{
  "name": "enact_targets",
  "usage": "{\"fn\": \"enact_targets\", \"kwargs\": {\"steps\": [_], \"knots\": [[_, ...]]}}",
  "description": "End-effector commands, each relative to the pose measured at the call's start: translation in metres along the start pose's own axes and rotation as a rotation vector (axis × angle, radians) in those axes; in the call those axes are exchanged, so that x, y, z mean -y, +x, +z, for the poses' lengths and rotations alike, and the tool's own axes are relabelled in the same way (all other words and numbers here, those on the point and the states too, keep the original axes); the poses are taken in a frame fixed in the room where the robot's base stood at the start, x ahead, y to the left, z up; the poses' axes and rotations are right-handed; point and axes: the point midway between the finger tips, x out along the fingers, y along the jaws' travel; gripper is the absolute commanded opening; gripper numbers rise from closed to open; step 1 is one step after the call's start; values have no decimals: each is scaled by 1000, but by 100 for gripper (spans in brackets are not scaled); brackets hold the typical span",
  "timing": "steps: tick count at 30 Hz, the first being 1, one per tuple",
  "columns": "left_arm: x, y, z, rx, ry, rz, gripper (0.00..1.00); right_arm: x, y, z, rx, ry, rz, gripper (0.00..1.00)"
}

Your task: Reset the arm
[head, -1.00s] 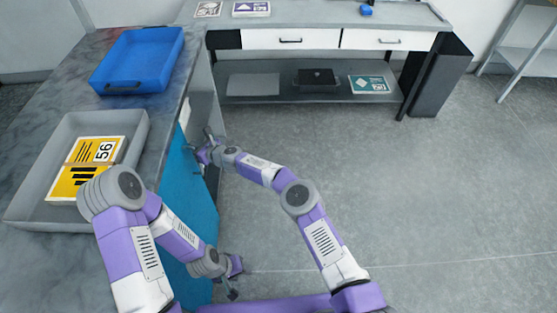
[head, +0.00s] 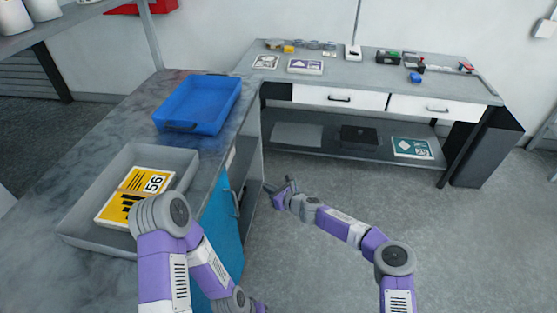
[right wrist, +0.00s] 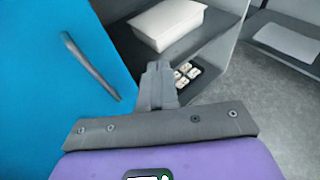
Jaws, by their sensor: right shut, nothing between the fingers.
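My right gripper (head: 280,187) hangs beside the grey cabinet under the left worktop, to the right of the blue door (head: 226,225). It is shut and empty. In the right wrist view its closed fingers (right wrist: 157,85) point toward the open cabinet, with the blue door (right wrist: 60,100) and its dark handle on the left. My left arm is bent beside the worktop's front edge. Only a small part of my left gripper (head: 259,306) shows at the bottom edge, and its fingers cannot be made out.
A grey tray (head: 76,219) holding a yellow pack labelled 56 (head: 138,192) and a blue tray (head: 200,122) stand on the left worktop. A white box (right wrist: 167,24) lies on a cabinet shelf. A drawer bench (head: 470,88) stands behind. Floor at right is clear.

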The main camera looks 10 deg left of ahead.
Motion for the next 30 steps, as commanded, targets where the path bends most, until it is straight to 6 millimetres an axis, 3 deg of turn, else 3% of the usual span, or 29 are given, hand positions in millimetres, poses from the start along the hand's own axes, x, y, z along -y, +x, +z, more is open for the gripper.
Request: {"fn": "enact_targets", "kwargs": {"steps": [7, 11, 14, 20, 24, 30], "knots": [[0, -1, 0, 0, 0, 0, 43, -9, -3, -4, -21, -57, 17, 0], [-2, -5, 0, 0, 0, 0, 43, -44, -14, -26, -97, -284, 89, 0], [-3, -9, 0, 0, 0, 0, 43, -78, -38, -61, -187, -554, 183, 0], [-6, -16, 1, 0, 0, 0, 43, -125, -125, -147, -350, -1066, 425, 0], [-8, -22, 1, 0, 0, 0, 43, -145, -208, -197, -425, -1352, 627, 0], [-10, -27, 1, 0, 0, 0, 43, -168, -320, -234, -460, -1607, 887, 0]]}}
